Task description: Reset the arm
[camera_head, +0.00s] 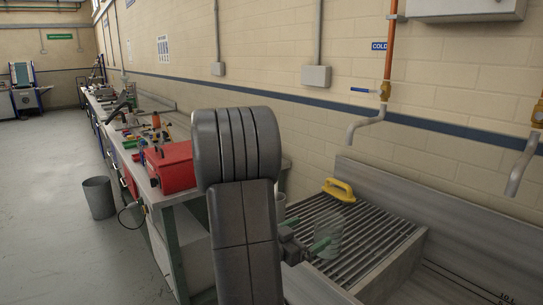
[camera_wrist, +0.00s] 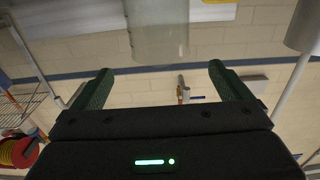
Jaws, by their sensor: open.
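My arm rises in the middle of the head view and hides part of the bench and sink behind it. My gripper (camera_head: 308,236) shows just right of the arm, low over the ribbed drainer, with green fingers. In the wrist view my gripper (camera_wrist: 160,70) has its two green fingers wide apart with nothing between them. A clear, see-through vessel (camera_head: 329,238) is close to the fingertips in the head view. In the wrist view the clear vessel (camera_wrist: 158,30) is just beyond the fingertips, apart from both fingers.
The ribbed drainer (camera_head: 385,238) holds a yellow handled tool (camera_head: 339,190) at its back. A cold tap (camera_head: 366,124) juts from the wall above. A red toolbox (camera_head: 170,167) sits on the bench at left. A grey bin (camera_head: 98,197) stands on the floor; open floor lies left.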

